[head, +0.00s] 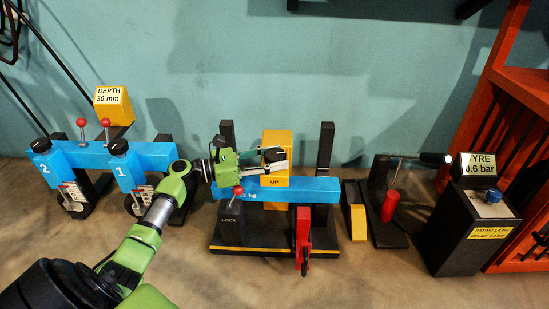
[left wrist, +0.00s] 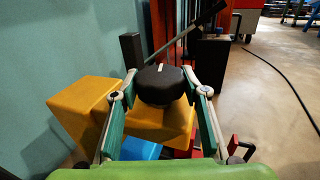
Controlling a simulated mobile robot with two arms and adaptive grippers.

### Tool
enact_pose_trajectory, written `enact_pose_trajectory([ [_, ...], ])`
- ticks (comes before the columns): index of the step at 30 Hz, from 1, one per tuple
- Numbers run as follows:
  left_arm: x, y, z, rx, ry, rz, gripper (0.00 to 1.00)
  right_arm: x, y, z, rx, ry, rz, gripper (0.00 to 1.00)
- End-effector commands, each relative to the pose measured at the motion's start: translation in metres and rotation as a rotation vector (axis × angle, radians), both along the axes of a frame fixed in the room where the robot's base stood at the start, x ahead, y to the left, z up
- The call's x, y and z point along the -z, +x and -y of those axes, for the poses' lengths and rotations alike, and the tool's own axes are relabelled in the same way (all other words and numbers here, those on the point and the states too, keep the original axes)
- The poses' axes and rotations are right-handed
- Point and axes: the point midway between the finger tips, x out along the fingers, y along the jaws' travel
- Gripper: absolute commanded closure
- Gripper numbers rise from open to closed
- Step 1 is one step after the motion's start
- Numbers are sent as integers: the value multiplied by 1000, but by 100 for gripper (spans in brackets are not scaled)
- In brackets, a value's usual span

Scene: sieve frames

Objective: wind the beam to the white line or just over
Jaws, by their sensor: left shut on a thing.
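A blue beam (head: 312,190) lies across a black stand, between two dark uprights. A yellow block marked UP (head: 275,181) stands at its middle. My left gripper (head: 272,160) is shut on a round black knob (left wrist: 162,88) at the yellow block. The knob's top has a short pale mark in the left wrist view, where the two fingers (left wrist: 160,96) sit on either side of it. I cannot make out a white line on the uprights. My right gripper is not in view.
A red-topped lever marked LOCK (head: 238,191) and a red handle (head: 303,237) are at the stand's front. Another blue beam (head: 92,156) is at left. A yellow wedge (head: 357,219), a red cylinder (head: 389,206) and a tyre gauge box (head: 473,228) stand at right. Floor in front is clear.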

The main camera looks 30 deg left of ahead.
Motion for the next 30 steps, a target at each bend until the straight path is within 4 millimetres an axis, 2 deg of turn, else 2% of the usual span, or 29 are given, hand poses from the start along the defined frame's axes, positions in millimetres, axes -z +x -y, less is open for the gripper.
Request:
enact_pose_trajectory([
  [1, 5, -1, -3, -4, 6, -8, 80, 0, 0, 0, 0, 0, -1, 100],
  [15, 6, -2, -3, -3, 6, -11, 80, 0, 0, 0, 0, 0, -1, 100],
  [16, 6, -2, -3, -3, 6, -11, 56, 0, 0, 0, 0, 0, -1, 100],
  [18, 6, -2, -2, -3, 6, -11, 41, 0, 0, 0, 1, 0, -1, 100],
  [30, 2, -4, -3, -1, 2, -5, 41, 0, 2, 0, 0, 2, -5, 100],
])
